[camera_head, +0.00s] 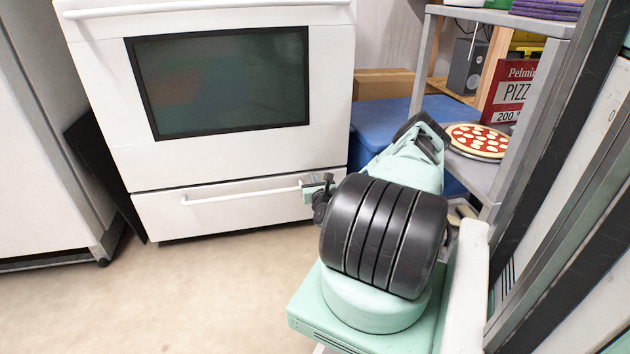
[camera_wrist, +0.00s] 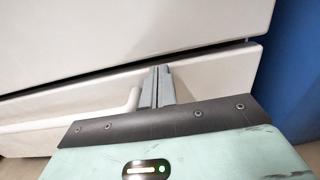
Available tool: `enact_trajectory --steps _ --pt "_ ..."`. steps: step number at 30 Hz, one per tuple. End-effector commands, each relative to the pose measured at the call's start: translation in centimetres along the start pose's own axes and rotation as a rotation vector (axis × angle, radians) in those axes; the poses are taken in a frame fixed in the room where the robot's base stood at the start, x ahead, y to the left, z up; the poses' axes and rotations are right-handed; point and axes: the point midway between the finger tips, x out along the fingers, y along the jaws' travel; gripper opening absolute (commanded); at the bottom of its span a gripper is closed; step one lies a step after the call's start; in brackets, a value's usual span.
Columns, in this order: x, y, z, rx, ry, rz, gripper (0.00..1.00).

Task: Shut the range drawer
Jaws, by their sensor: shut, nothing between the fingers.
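The white range (camera_head: 220,90) stands upright with a dark oven window. Its bottom drawer (camera_head: 165,218) has a long white bar handle (camera_head: 240,195). A thin dark gap shows above the drawer front, and the drawer looks shut or nearly so; I cannot tell exactly. My gripper (camera_head: 318,188) is at the right end of the handle, in front of the drawer. In the wrist view my gripper (camera_wrist: 158,70) has its fingers together and empty, pointing at the drawer front (camera_wrist: 210,75) just right of the handle end (camera_wrist: 132,98). Whether the fingertips touch it is unclear.
A blue bin (camera_head: 370,125) stands right of the range. A grey shelf (camera_head: 480,172) with a pizza (camera_head: 478,140) and a red pizza box (camera_head: 512,92) is further right. A white cabinet (camera_head: 40,150) stands at the left. The floor (camera_head: 140,290) in front is clear.

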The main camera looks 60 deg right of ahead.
Motion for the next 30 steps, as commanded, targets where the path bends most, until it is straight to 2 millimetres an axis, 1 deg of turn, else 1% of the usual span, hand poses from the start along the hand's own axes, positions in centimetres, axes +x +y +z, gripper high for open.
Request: enact_trajectory --steps 5,15,21,25,30 --pt "-2.2 -0.1 0.3 0.001 0.004 -0.002 0.00" --pt "-10.2 0.0 0.3 0.003 0.006 -0.001 0.00" --pt "-14.3 0.0 0.2 0.003 0.004 -0.001 0.00" --pt "-16.1 0.0 0.1 0.001 0.003 -0.001 0.00" --pt "-17.1 0.0 0.0 0.001 0.001 -0.001 0.00"
